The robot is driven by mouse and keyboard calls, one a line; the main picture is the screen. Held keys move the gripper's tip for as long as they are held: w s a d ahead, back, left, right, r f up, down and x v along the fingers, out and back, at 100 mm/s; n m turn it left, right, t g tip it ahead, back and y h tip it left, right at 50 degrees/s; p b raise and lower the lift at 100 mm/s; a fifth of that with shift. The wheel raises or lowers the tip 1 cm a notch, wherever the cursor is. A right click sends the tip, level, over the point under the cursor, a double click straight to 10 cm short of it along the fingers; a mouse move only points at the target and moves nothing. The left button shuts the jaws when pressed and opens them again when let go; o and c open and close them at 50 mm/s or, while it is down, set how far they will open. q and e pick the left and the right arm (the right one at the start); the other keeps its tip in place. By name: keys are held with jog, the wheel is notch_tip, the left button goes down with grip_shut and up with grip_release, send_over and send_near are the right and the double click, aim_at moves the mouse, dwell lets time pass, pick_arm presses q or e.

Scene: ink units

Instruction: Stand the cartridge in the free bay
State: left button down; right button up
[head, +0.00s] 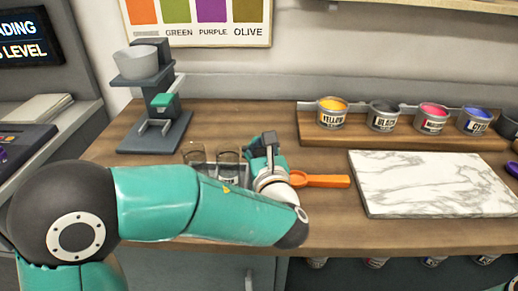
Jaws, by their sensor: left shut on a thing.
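My left gripper (267,142) is over the wooden counter, left of the orange tool, with its wrist turned away from me. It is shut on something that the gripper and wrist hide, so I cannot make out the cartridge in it. Just left of it, two clear glass-like containers, a left one (195,153) and a right one (228,156), stand upright in a low grey holder (207,168). My left forearm covers the front of this holder, and I cannot tell which bay is free.
An orange ring-ended tool (325,181) lies right of the gripper, near a marble slab (435,182). Several paint cans, including yellow (332,113), stand on a raised wooden shelf (365,137). A grey stand (155,130) with a white bowl (142,60) is at the back left.

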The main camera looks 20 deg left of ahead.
pick_arm(q)
jog(key=shift+f, duration=0.6)
jog(key=shift+f, duration=0.1)
jog(key=c, duration=0.9)
grip_release()
jog(key=shift+o, duration=0.2)
jog(key=shift+s+d, duration=0.2)
jog(key=shift+s, duration=0.15)
jog(key=b+v, duration=0.1)
jog(key=v, duration=1)
jog(key=shift+s, duration=0.25)
